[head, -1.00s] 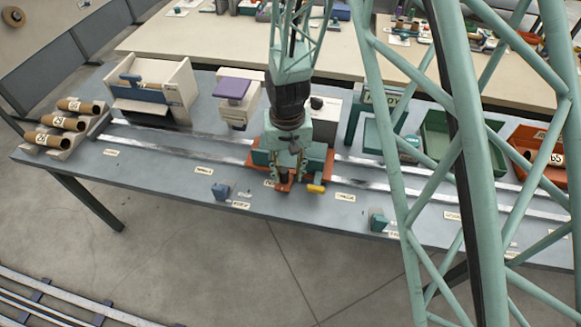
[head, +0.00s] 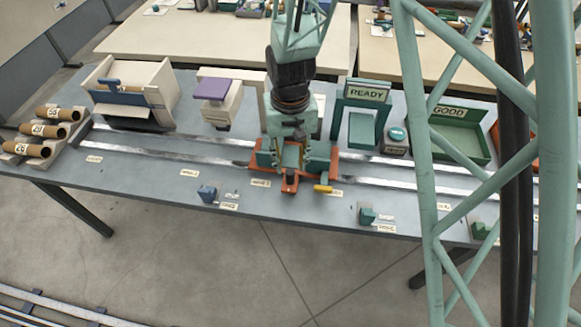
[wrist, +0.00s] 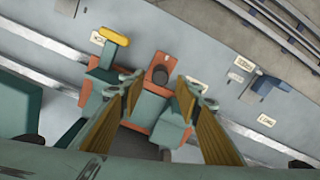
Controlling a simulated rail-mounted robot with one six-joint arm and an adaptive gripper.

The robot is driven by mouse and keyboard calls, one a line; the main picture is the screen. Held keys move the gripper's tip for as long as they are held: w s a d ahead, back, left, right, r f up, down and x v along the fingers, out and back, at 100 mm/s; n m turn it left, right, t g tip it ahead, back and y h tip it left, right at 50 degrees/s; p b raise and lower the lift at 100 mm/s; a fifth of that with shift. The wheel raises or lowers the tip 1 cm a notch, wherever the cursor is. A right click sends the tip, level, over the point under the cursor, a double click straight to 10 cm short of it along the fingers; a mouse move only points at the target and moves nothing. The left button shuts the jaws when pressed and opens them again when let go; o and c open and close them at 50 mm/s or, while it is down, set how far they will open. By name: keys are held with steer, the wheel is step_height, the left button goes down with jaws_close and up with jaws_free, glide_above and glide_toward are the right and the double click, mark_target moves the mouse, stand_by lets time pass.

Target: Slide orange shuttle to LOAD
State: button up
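The orange shuttle (head: 325,166) sits on the two pale rails on the grey-blue table, with green blocks on top and a yellow handle (head: 322,188) at its right front. In the wrist view, its orange front tab (wrist: 162,60) carries a dark upright peg (wrist: 160,75). My gripper (wrist: 158,88) is over the shuttle, its two yellow-padded fingers apart on either side of the peg, with gaps visible. In the head view my gripper (head: 290,155) hides the shuttle's middle. The small labels along the front are too small to read, so I cannot tell which is LOAD.
A purple-topped white station (head: 213,88) and a cream bin (head: 163,82) stand behind the rails at left. Labelled rolls rest in a rack (head: 72,138) at far left. A READY stand (head: 365,92) and GOOD tray (head: 462,143) stand at right. A blue block (head: 207,193) is at the front edge.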

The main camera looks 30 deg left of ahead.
step_height(320, 180, up, 8)
stand_by(0.5)
stand_by(0.6)
